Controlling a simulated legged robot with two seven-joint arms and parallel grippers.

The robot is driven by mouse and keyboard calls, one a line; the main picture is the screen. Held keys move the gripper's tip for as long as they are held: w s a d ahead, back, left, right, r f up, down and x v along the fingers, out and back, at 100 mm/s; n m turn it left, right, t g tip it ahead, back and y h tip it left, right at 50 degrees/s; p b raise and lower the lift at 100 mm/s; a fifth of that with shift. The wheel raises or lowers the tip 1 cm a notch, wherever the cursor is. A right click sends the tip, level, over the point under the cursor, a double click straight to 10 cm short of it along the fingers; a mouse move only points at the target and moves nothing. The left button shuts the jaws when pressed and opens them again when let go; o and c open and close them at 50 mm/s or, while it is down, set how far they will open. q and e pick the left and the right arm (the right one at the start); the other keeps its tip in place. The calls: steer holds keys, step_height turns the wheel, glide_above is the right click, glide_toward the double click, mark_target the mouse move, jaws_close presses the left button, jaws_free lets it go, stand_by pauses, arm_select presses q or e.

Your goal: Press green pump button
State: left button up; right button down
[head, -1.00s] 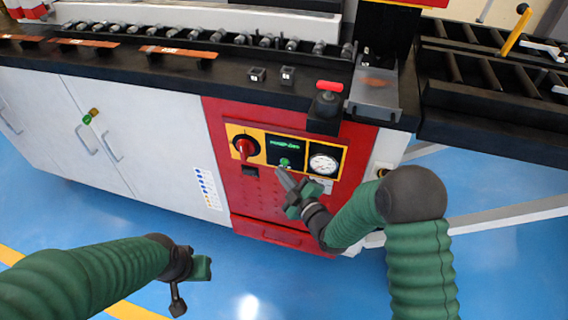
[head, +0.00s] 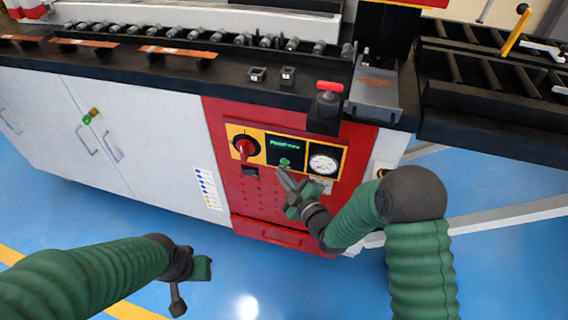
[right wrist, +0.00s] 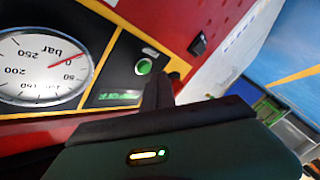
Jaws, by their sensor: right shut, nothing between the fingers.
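The green pump button (head: 284,162) sits on the black panel below a small green-lit display, between a red rotary switch and a dial gauge. It also shows in the right wrist view (right wrist: 144,66) as a green round button in a pale ring. My right gripper (head: 281,172) is shut and empty, its tip just below the button in the head view. In the right wrist view the dark fingers (right wrist: 158,92) are beside the button; I cannot tell whether they touch it. My left gripper (head: 186,284) hangs over the floor at lower left, away from the panel; its finger opening is unclear.
The red rotary switch (head: 244,148) is left of the button and the pressure gauge (head: 323,164) is right of it. A red-topped control (head: 329,92) stands on the black bench edge above. White cabinet doors (head: 150,145) are to the left.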

steer(key=shift+w, duration=0.15)
stand_by(0.5)
steer(key=shift+w+d, duration=0.1)
steer(key=shift+w, duration=0.15)
steer(key=shift+w+d+r, duration=0.1)
steer(key=shift+w+d, duration=0.05)
steer(key=shift+w, duration=0.3)
stand_by(0.8)
steer(key=shift+s+a, duration=0.25)
steer(key=shift+s, duration=0.6)
steer(key=shift+s, duration=0.1)
steer(key=s, duration=0.1)
steer(key=s+a, duration=0.1)
steer(key=s, duration=0.2)
steer(key=shift+s+a+b, duration=0.3)
stand_by(0.4)
